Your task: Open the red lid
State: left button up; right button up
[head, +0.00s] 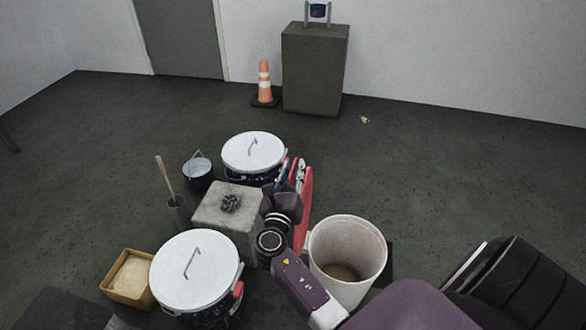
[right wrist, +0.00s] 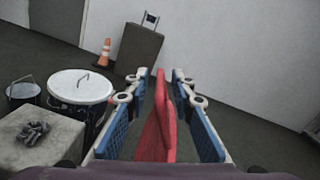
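The red lid (head: 305,212) stands raised on edge, nearly vertical, at the left side of the open white bucket (head: 372,240). It also shows edge-on in the right wrist view (right wrist: 158,125). My right gripper (head: 293,172) reaches over this spot. In the wrist view, its blue-padded fingers (right wrist: 160,80) are apart, one on each side of the lid, with gaps visible between pads and lid. The bucket's mouth is uncovered and beige material shows inside. The lid's lower edge is partly hidden by my arm. My left gripper is not in view.
A small bucket (head: 198,170), a pot with a stick (head: 178,208) and a yellow box (head: 128,278) stand left.

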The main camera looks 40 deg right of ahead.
jog(key=shift+r, duration=0.1)
jog(key=v, duration=1.2)
